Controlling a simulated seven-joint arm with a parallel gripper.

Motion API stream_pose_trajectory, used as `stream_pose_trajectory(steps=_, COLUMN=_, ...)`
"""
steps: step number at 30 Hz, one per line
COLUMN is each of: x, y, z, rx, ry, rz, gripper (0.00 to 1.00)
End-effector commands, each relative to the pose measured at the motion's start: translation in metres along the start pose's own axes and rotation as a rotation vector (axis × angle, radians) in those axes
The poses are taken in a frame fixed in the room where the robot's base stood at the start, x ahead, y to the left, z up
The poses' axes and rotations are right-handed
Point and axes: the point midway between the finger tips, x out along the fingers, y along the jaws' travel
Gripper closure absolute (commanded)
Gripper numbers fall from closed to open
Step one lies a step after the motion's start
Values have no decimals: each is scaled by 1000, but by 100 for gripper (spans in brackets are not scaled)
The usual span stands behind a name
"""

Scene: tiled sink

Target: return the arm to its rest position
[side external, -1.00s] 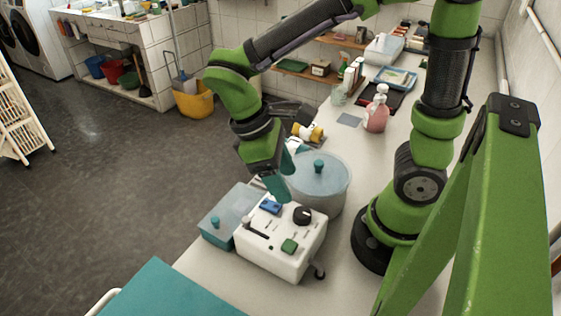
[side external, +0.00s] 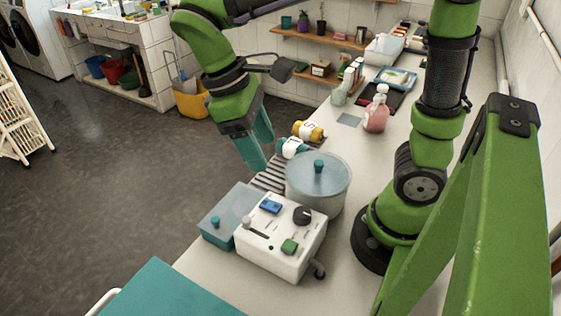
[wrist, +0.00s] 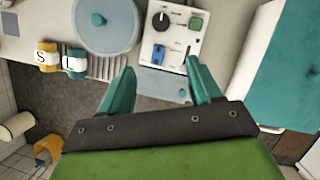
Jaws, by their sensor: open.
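My gripper (side external: 258,150) has teal fingers and a green body. It is open and empty, held in the air above the counter's left edge, up and left of the lidded pot. In the wrist view my gripper's fingers (wrist: 160,82) are spread apart with nothing between them. My green arm reaches up and out of the top of the side view.
A white control box (side external: 280,238) with a dark knob, a teal lidded container (side external: 228,212) and a grey pot (side external: 319,182) stand on the counter. Two small jars (side external: 308,131) (side external: 291,148) lie by a ribbed rack (side external: 270,178). A pink soap bottle (side external: 376,112) stands farther back.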

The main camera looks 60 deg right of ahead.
Motion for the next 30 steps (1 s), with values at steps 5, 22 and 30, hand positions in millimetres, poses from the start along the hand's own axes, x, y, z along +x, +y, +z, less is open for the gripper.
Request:
stream_pose_trajectory(steps=5, x=16, y=13, z=-5, rx=125, ry=199, rz=-39, gripper=37)
stream_pose_trajectory(steps=22, x=5, y=72, z=42, rx=691, ry=951, rz=-323, gripper=37)
stream_pose_trajectory(steps=30, x=2, y=74, z=43, rx=695, ry=964, rz=-321, gripper=37)
